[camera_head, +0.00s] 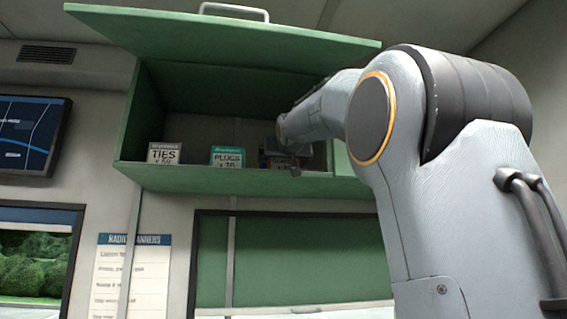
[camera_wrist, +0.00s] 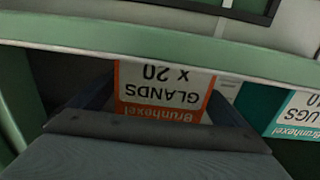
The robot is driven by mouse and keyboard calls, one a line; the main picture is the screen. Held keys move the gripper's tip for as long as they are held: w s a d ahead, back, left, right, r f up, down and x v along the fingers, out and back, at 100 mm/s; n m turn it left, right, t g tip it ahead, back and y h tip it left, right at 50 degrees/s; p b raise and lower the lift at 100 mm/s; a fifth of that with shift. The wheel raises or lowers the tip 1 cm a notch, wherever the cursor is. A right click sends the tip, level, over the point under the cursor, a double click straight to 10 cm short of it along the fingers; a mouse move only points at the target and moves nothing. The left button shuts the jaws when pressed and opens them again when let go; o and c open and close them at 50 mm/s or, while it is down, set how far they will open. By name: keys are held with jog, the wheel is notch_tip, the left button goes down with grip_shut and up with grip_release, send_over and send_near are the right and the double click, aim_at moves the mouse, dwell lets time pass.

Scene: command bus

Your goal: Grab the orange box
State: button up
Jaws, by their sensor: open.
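The orange box (camera_wrist: 162,88) has a white label reading "GLANDS x 20" and shows upside down in the wrist view. It stands in the open green overhead cabinet (camera_head: 240,184). In the head view it is mostly hidden behind my arm and gripper. My gripper (camera_wrist: 160,104) is open, with one dark finger on each side of the box. I cannot tell whether either finger touches it. The lower part of the wrist view is filled by my gripper's own body.
A teal box marked PLUGS (camera_head: 227,156) stands left of the orange box in the head view, and a grey box marked TIES (camera_head: 164,153) is farther left. The raised green door (camera_head: 230,36) hangs above my arm. The shelf's front lip (camera_wrist: 160,45) crosses the wrist view.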

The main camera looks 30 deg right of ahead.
jog(key=c, duration=1.2)
jog(key=shift+c, duration=0.2)
jog(key=shift+r, duration=0.1)
